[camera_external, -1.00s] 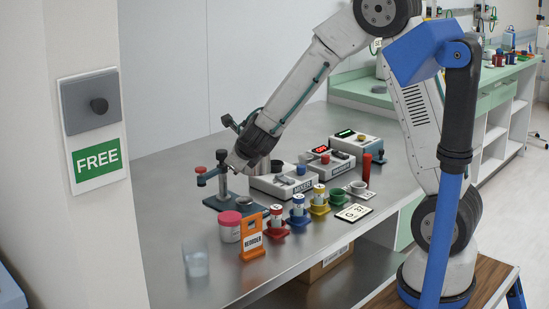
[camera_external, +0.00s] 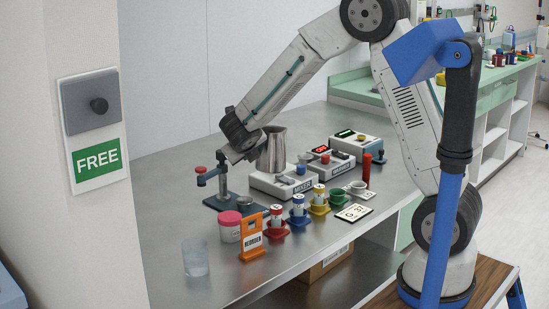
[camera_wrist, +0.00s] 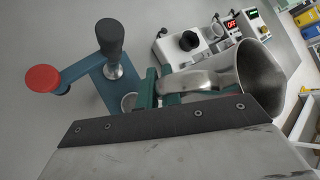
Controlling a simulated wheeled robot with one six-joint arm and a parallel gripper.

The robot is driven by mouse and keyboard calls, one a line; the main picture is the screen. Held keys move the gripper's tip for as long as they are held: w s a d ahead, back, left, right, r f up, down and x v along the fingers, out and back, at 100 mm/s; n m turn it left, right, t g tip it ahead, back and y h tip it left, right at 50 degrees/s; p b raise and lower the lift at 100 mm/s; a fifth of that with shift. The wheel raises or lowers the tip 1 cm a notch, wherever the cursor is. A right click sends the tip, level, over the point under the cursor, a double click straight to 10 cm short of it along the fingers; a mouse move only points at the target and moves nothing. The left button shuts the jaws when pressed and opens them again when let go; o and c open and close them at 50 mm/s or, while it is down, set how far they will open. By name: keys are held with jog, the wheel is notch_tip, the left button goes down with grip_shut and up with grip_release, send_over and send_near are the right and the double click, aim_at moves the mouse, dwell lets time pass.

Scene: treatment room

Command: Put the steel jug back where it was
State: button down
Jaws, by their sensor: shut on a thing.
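The steel jug (camera_external: 272,150) is in my gripper, roughly upright, with its wide mouth up. In the outside view it shows at the back left part of the white mixer (camera_external: 285,187); I cannot tell whether its base is clear of it. In the wrist view the jug (camera_wrist: 250,82) lies to the right of the green fingers. My gripper (camera_wrist: 160,90) is shut on the jug's handle. In the outside view the gripper (camera_external: 250,155) is left of the jug, partly hidden by the wrist.
A blue-based stand with a red knob (camera_external: 221,192) is close on the left. A pink-lidded jar (camera_external: 230,226), an orange reorder card (camera_external: 251,240), and several coloured vial holders stand in front. A clear cup (camera_external: 195,258) is front left. More devices are at the right. The bench at left is bare.

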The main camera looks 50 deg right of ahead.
jog(key=m+g+h, duration=0.1)
jog(key=m, duration=0.1)
jog(key=a+m+g+h, duration=0.1)
jog(key=m+g, duration=0.1)
jog(key=shift+s+a+r, duration=0.1)
jog(key=shift+s+r, duration=0.05)
jog(key=shift+s, duration=0.05)
jog(key=s+a+f+m+g+y, duration=0.25)
jog(key=a+m+g+y, duration=0.4)
jog(key=a+m, duration=0.4)
jog(key=s+a+f+m+g+y, duration=0.1)
jog(key=s+a+m+g+y, duration=0.5)
jog(key=m, duration=0.8)
jog(key=w+a+m+t+y, duration=0.45)
jog(key=a+m+t, duration=0.2)
jog(key=m, duration=0.35)
jog(key=w+a+m+t+y, duration=0.3)
jog(key=w+a+m+t, duration=0.3)
jog(key=m, duration=0.5)
jog(key=f, duration=0.6)
jog(key=s+f, duration=0.1)
jog(key=f, duration=0.2)
jog(key=shift+a, duration=0.35)
jog(key=c, duration=1.6)
grip_release()
jog(key=shift+r, duration=0.1)
